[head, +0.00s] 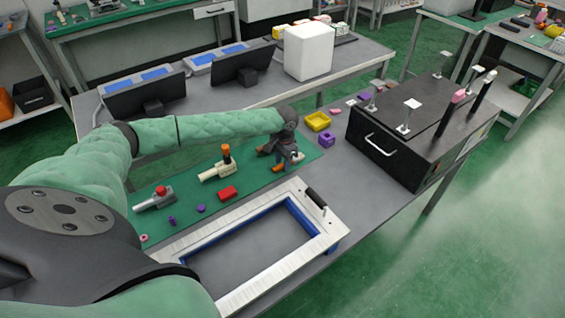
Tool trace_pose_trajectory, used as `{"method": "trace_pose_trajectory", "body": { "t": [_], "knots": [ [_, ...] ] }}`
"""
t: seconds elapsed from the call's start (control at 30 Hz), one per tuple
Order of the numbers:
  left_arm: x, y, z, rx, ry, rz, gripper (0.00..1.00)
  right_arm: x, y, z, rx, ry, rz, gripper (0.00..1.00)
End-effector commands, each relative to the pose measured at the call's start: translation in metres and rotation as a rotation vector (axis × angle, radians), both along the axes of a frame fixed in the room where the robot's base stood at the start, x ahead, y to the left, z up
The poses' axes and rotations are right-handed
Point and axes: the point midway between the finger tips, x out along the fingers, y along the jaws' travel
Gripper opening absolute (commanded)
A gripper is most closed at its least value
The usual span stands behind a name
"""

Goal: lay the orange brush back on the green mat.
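The green mat (178,188) lies across the table under my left arm, with several small things on it. My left gripper (287,160) is over the mat's right end, pointing down. An orange piece (278,168) shows right at its fingers; it may be the orange brush, but the gripper hides most of it. I cannot tell whether the fingers are closed on it or whether it touches the mat. A beige lever fixture (217,170) with an orange-and-black upright handle stands left of the gripper. My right gripper is not in view.
A grey fixture with a red knob (160,190) and a red block (228,192) are on the mat. A white frame (232,289) with a black handle lies in front. A yellow tray (318,121), purple block (327,139) and black lever box (395,150) stand right.

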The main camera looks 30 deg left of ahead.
Motion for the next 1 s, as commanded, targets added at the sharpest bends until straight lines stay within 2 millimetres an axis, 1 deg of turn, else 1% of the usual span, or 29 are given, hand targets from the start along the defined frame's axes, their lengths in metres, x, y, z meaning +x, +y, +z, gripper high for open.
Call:
{"method": "trace_pose_trajectory", "body": {
  "t": [0.17,0.4,0.5,0.6,0.7,0.8,1.0],
  "knots": [
    [0.002,-0.001,0.024,-0.001,-0.003,-0.001,0.39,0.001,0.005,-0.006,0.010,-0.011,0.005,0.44],
    [0.005,-0.002,0.072,-0.001,-0.002,-0.001,0.39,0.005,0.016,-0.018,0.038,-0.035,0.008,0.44],
    [0.006,-0.002,0.088,-0.001,-0.002,0.000,0.39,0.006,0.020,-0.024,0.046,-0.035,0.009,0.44],
    [0.007,-0.003,0.102,-0.001,-0.002,0.000,0.39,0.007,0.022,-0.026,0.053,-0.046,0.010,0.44],
    [0.007,-0.003,0.111,-0.001,-0.002,0.000,0.39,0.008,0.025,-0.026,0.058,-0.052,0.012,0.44],
    [0.007,-0.003,0.116,-0.001,-0.001,0.000,0.39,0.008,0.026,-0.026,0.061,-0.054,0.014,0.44],
    [0.007,-0.003,0.118,-0.001,0.000,0.000,0.39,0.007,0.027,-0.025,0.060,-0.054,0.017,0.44]
  ]
}}
